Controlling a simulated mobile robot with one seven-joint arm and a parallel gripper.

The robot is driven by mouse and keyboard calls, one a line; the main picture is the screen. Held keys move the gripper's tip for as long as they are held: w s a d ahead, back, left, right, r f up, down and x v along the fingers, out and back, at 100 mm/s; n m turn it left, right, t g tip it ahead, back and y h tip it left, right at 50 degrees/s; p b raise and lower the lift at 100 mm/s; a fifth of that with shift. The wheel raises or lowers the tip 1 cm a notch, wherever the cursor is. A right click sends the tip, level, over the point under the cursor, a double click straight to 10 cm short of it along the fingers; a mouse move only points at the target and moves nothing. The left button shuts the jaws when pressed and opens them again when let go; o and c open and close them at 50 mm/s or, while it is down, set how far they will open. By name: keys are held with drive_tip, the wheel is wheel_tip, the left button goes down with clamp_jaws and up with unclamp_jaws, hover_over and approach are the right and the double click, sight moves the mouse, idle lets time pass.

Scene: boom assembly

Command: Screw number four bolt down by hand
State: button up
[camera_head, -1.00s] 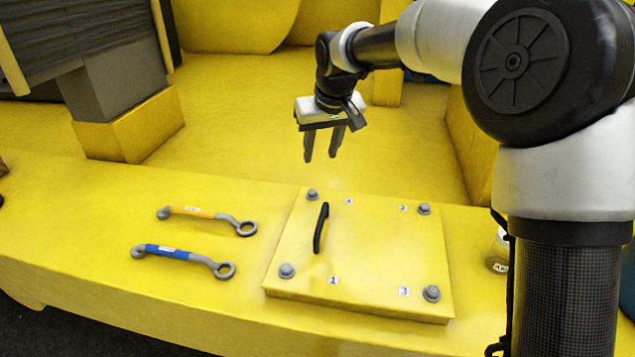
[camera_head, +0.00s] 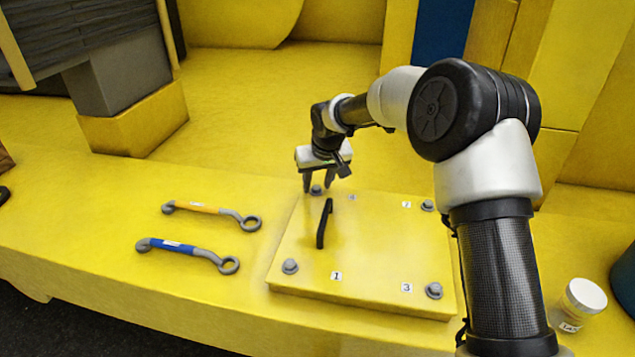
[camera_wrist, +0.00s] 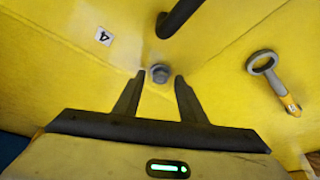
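The number four bolt (camera_head: 317,190) stands at the far left corner of the yellow cover plate (camera_head: 380,275). In the wrist view the grey bolt (camera_wrist: 160,73) lies just beyond my fingertips, centred in the gap between them, with the label 4 to its left. My gripper (camera_head: 318,189) points down at this corner; the wrist view shows its two fingers (camera_wrist: 157,80) apart with nothing held. The fingers do not appear to touch the bolt. The bolt's threads and how far it is seated are hidden.
A black handle (camera_head: 324,223) rises from the plate close to the bolt. Other bolts sit at the plate's corners. A yellow-banded wrench (camera_head: 198,209) and a blue-banded wrench (camera_head: 182,250) lie left of the plate.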

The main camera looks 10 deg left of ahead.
clamp_jaws()
drive_tip(key=shift+a+f+m+b, duration=0.1)
drive_tip(key=shift+m+b, duration=0.3)
drive_tip(key=shift+b, duration=0.1)
drive_tip(key=shift+s+a+f+m+h+b, duration=0.1)
drive_tip(key=shift+m+h+b, duration=0.2)
drive_tip(key=shift+m+b, duration=0.35)
drive_tip(key=m+h+b, duration=0.1)
drive_tip(key=m, duration=0.2)
drive_tip(key=shift+a+t+b, duration=0.2)
drive_tip(key=shift+t+b, duration=0.1)
drive_tip(key=shift+b, duration=0.05)
drive_tip(key=m, duration=0.1)
drive_tip(key=m+h, duration=0.1)
drive_tip(key=m, duration=0.1)
drive_tip(key=shift+a+r+m+h, duration=0.1)
drive_tip(key=shift+r+m+h, duration=0.15)
drive_tip(key=shift+m+h, duration=0.15)
drive_tip(key=shift+m+h+p, duration=0.4)
drive_tip(key=shift+m+p, duration=0.15)
drive_tip(key=shift+m, duration=0.7)
drive_tip(key=shift+a, duration=0.1)
